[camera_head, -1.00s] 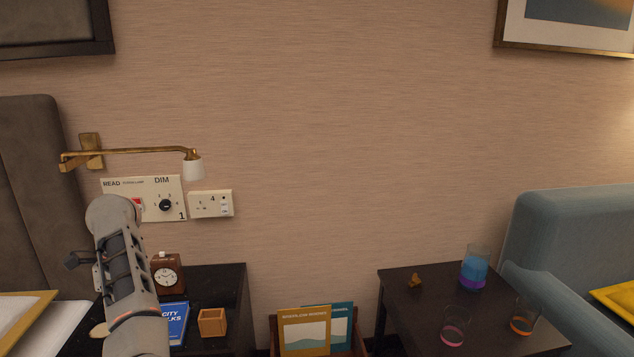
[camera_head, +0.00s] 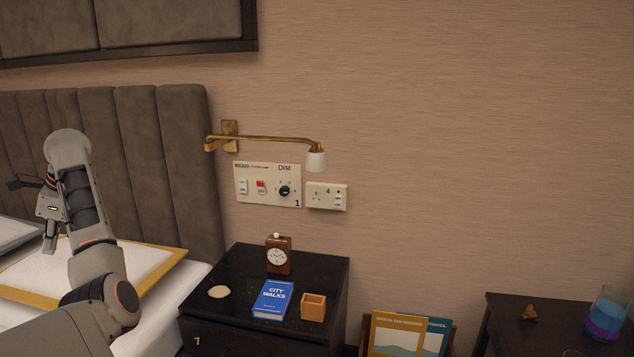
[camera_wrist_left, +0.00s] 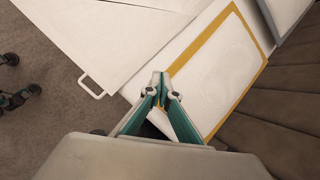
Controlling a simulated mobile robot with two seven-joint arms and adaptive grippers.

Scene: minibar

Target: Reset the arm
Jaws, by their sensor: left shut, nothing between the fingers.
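My left arm (camera_head: 75,220) comes in from the lower left in the head view, in front of the bed. My left gripper (camera_head: 48,240) hangs down over the white bed at the far left, shut and empty. In the left wrist view the left gripper (camera_wrist_left: 160,95) shows its fingertips together with nothing between them, in front of a white pillow (camera_wrist_left: 205,75) with a yellow border. My right gripper is not in either view.
A dark nightstand (camera_head: 233,277) holds a clock (camera_head: 279,258), a blue book (camera_head: 272,299), a small wooden box (camera_head: 313,306) and a pale disc (camera_head: 219,292). A brass wall lamp (camera_head: 270,139) and switch panel (camera_head: 268,184) are above. A dark table (camera_head: 502,318) stands right.

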